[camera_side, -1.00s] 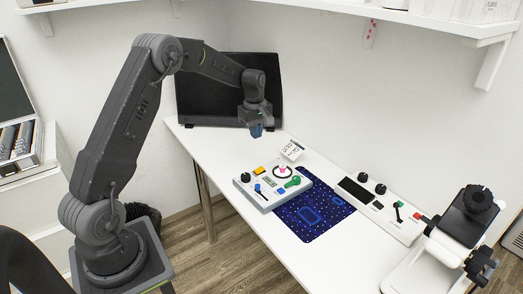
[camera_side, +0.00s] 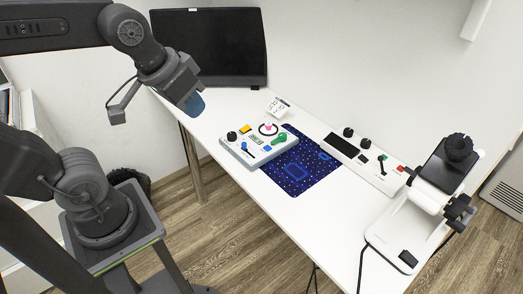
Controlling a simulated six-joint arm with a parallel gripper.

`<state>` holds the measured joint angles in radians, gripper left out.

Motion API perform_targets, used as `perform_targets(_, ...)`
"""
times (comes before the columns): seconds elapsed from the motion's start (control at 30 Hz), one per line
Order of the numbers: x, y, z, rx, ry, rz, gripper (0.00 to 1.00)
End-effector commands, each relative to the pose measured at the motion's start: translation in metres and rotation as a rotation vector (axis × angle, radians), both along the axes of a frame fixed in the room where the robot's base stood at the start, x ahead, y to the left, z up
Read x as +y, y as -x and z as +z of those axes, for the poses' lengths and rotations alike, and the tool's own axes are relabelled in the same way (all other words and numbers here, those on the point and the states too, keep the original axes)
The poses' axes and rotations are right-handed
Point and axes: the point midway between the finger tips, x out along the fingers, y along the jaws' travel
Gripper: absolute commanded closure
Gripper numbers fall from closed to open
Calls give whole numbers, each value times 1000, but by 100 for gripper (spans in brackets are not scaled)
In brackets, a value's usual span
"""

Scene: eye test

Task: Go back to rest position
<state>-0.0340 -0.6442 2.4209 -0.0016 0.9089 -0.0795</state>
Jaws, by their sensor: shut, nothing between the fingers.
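My gripper (camera_side: 194,104) with its bluish fingertips is shut and empty. It points downward in the air at the left, in front of the lower left part of the black monitor, near the table's left edge. It touches nothing that I can see. My arm is folded back toward the left, with its upper link close to the camera and partly cut off by the left and top picture edges.
The monitor (camera_side: 215,45) stands behind.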

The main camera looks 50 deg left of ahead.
Motion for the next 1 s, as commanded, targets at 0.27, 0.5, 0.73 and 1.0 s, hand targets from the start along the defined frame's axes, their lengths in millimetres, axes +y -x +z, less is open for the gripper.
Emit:
perform_targets(0.27,-8,24,-9,-36,-41,-110,100)
perform_targets(0.5,-8,23,-8,-35,-39,-107,100)
perform_targets(0.73,-7,23,-8,-35,-38,-105,100)
perform_targets(1.0,-7,23,-8,-35,-38,-105,100)
